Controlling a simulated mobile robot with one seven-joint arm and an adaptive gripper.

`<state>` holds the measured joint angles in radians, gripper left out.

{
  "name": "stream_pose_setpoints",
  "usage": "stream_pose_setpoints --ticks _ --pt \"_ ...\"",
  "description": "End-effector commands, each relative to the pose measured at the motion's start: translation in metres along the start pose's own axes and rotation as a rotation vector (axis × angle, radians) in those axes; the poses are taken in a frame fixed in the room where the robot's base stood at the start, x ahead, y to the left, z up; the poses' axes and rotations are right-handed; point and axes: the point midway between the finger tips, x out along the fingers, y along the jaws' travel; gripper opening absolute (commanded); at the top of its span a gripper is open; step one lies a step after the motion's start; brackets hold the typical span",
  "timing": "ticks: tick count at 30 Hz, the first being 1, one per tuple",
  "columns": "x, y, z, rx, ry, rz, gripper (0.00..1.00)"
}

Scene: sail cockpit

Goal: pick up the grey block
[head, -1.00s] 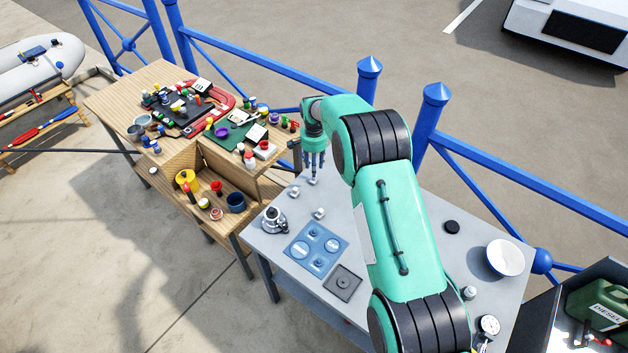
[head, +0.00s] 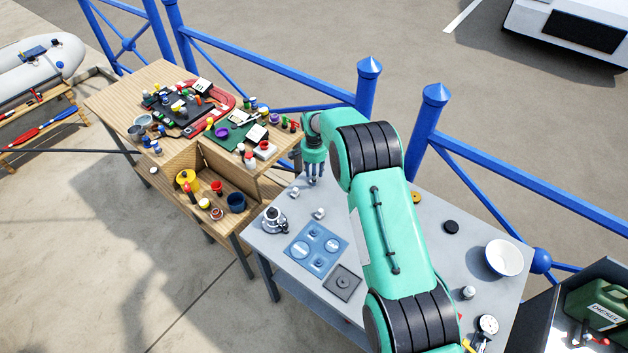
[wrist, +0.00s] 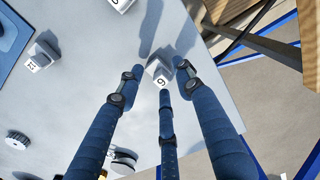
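A small light-grey block (wrist: 157,71) with a numeral on its side lies on the grey table, between my fingertips in the wrist view. My three-fingered gripper (wrist: 160,76) is open around it, pointing down, with a gap on the left finger's side. In the head view my gripper (head: 313,178) is over the far left corner of the table, and its fingers mostly hide this block. Two similar grey blocks stand nearby: one by the blue panel (head: 319,213), also in the wrist view (wrist: 43,52), and one near the table's left edge (head: 294,192).
The grey table (head: 462,263) also holds a blue panel (head: 299,247), a dark square plate (head: 343,282), a silver device (head: 273,220), a white bowl (head: 504,257) and a black disc (head: 451,227). A cluttered wooden bench (head: 112,100) adjoins at left. Blue railing (head: 480,205) runs behind.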

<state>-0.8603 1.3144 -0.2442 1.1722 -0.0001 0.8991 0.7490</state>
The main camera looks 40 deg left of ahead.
Motion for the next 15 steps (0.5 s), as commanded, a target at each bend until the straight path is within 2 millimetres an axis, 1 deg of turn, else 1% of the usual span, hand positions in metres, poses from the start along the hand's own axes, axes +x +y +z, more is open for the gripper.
stream_pose_setpoints --ticks 13,14,15 --pt "-0.0003 0.0000 0.0000 0.000 0.000 0.000 0.36" --pt "-0.0003 0.0000 0.0000 0.000 0.000 0.000 0.34" --pt "-0.0003 0.0000 0.0000 0.000 0.000 0.000 0.26"
